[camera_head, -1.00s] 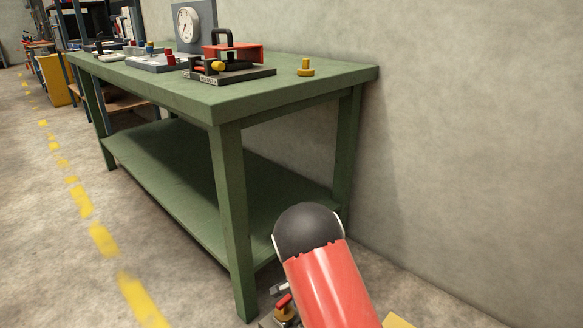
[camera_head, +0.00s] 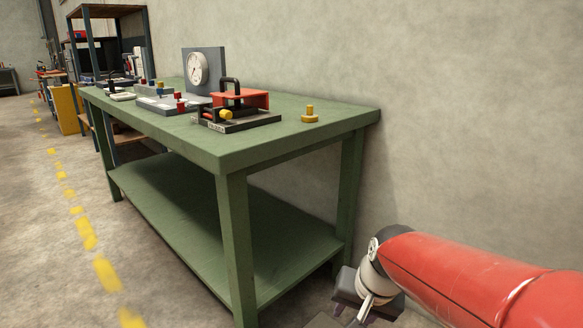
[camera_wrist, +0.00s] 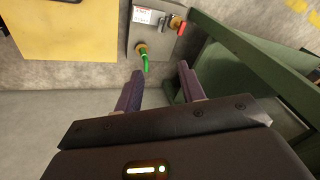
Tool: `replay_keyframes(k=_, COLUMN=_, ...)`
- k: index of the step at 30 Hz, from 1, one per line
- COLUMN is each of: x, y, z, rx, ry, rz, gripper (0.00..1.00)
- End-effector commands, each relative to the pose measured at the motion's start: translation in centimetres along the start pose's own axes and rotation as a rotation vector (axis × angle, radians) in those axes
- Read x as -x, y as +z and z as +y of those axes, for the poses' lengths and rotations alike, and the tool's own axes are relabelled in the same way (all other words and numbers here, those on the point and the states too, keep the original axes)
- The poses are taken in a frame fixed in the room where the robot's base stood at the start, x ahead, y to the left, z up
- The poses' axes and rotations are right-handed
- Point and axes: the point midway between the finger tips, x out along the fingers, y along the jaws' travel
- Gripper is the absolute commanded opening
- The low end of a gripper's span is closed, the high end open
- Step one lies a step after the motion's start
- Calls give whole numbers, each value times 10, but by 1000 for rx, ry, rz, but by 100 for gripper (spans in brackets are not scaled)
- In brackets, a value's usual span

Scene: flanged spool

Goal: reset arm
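A yellow flanged spool (camera_head: 309,115) stands upright on the green workbench (camera_head: 290,142), near its right end. My arm reaches in from the lower right of the head view, well below and apart from the bench top. My gripper (camera_wrist: 159,72) is open in the wrist view, with two dark fingers apart and nothing seen between them. In the head view only part of the gripper shows low beside the bench, and its fingertips are unclear.
A red-and-black clamp fixture (camera_head: 241,98) and a dial gauge (camera_head: 197,70) stand on the bench. The wrist view shows a grey box (camera_wrist: 151,18) with a green hooked piece (camera_wrist: 144,60), a yellow panel (camera_wrist: 75,28) and a green bench leg nearby. The left floor is clear.

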Motion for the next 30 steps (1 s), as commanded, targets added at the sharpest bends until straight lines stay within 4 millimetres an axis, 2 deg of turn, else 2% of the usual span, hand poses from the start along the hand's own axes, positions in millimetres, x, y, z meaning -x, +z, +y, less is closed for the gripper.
replay_keyframes(k=1, x=19, y=8, z=5, rx=34, ry=-1, rz=27, gripper=40)
replay_keyframes(k=6, x=61, y=40, z=24, rx=162, ry=26, rz=104, gripper=40)
replay_keyframes(k=12, x=90, y=72, z=44, rx=281, ry=78, rz=176, gripper=40)
replay_keyframes(k=18, x=98, y=87, z=54, rx=334, ry=111, rz=205, gripper=40)
replay_keyframes(k=30, x=98, y=89, z=54, rx=339, ry=114, rz=207, gripper=40)
